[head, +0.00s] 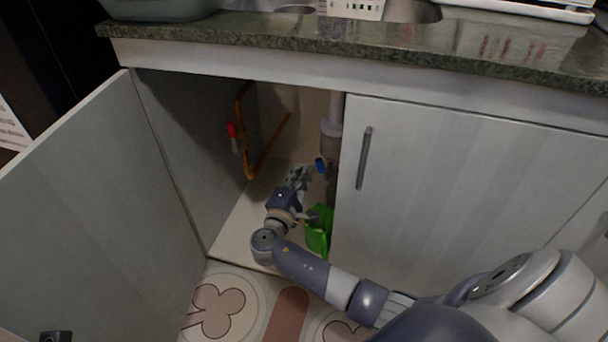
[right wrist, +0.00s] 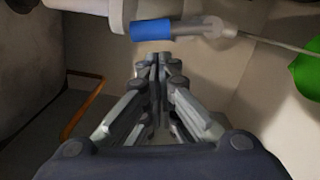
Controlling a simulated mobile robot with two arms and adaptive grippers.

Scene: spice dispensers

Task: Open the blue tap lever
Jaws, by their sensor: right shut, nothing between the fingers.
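The blue tap lever (head: 320,165) is inside the open cabinet, beside the white drain pipe. In the right wrist view the blue lever (right wrist: 152,29) lies sideways on a grey valve body (right wrist: 205,27), just beyond my fingertips. My right gripper (head: 298,178) reaches into the cabinet, a little below and to the left of the lever in the head view. In the right wrist view its fingers (right wrist: 155,58) are together and empty. A small gap shows between fingertips and lever. I do not see my left gripper.
The left cabinet door (head: 85,225) stands open; the right door (head: 470,200) is closed. A red-handled valve (head: 232,130) sits on an orange pipe (head: 249,165) at the left. A green object (head: 319,232) stands beside my right wrist. The countertop edge (head: 330,52) overhangs above.

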